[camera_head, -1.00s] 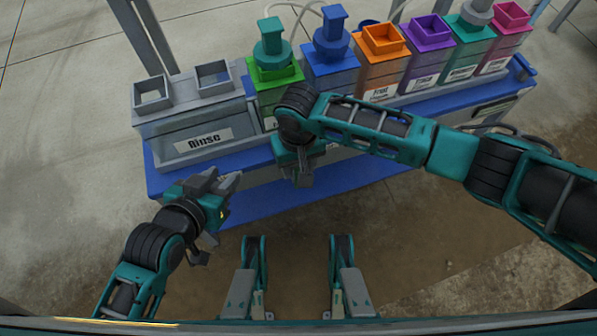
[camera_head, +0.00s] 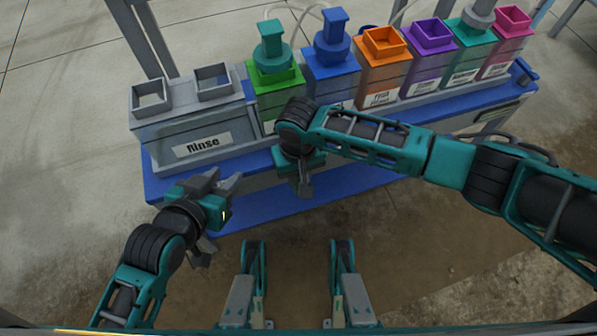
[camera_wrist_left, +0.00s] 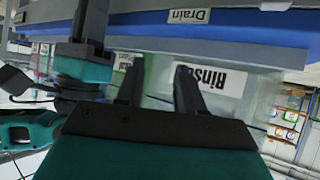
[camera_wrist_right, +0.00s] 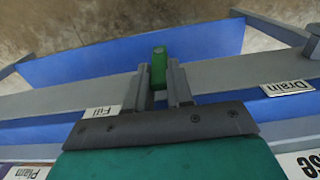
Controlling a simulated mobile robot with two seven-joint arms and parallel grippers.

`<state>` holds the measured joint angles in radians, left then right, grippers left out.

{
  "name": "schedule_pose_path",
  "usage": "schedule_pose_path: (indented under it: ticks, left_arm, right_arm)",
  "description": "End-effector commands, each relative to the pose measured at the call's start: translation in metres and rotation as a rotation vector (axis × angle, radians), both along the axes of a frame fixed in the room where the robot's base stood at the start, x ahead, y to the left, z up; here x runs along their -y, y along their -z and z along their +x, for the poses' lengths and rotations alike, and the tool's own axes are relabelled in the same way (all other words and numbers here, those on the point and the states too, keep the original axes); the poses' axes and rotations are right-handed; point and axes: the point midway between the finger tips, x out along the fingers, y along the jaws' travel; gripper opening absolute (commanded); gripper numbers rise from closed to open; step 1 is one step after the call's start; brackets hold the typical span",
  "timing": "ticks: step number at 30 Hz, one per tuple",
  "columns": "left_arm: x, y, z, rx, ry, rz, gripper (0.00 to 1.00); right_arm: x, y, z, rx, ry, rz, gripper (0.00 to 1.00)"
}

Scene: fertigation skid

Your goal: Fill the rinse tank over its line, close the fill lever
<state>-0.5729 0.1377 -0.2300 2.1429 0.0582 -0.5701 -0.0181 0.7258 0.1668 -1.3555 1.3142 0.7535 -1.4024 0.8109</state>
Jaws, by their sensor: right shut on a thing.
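The grey rinse tank (camera_head: 165,135) with its "Rinse" label (camera_head: 202,145) stands at the left end of the blue skid. I cannot make out its water level or line. In the right wrist view, the green fill lever (camera_wrist_right: 159,68) sits between the fingers of my right gripper (camera_wrist_right: 166,85), beside the "Fill" label (camera_wrist_right: 102,112). My right gripper (camera_head: 305,185) is shut on it at the skid's front. My left gripper (camera_head: 232,183) is open and empty in front of the tank; its parted fingers (camera_wrist_left: 160,90) show in the left wrist view before the "Rinse" label (camera_wrist_left: 208,80).
A "Drain" label (camera_wrist_right: 289,87) is on the front rail. Green (camera_head: 275,95), blue (camera_head: 333,80), orange (camera_head: 383,72), purple, teal and pink containers stand in a row to the right. My right arm crosses in front of them. The floor in front is clear.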

Motion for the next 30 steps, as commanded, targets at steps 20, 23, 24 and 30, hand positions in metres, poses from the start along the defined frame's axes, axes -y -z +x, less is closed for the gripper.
schedule_pose_path:
  ticks: [20,23,24,30]
  left_arm:
    - [-0.001,-0.009,-0.001,0.001,-0.001,0.002,0.37]
    - [-0.002,-0.018,0.000,0.011,-0.004,0.003,0.37]
    - [-0.003,-0.020,-0.001,0.011,-0.005,0.003,0.37]
    - [-0.010,-0.018,-0.004,0.004,-0.014,0.021,0.37]
  right_arm:
    - [0.004,-0.002,0.000,-0.016,0.003,0.036,0.00]
    - [0.007,-0.003,0.000,-0.032,0.006,0.079,0.00]
    - [0.009,-0.003,0.000,-0.040,0.007,0.101,0.00]
    - [0.018,0.001,0.003,-0.084,0.009,0.240,0.00]
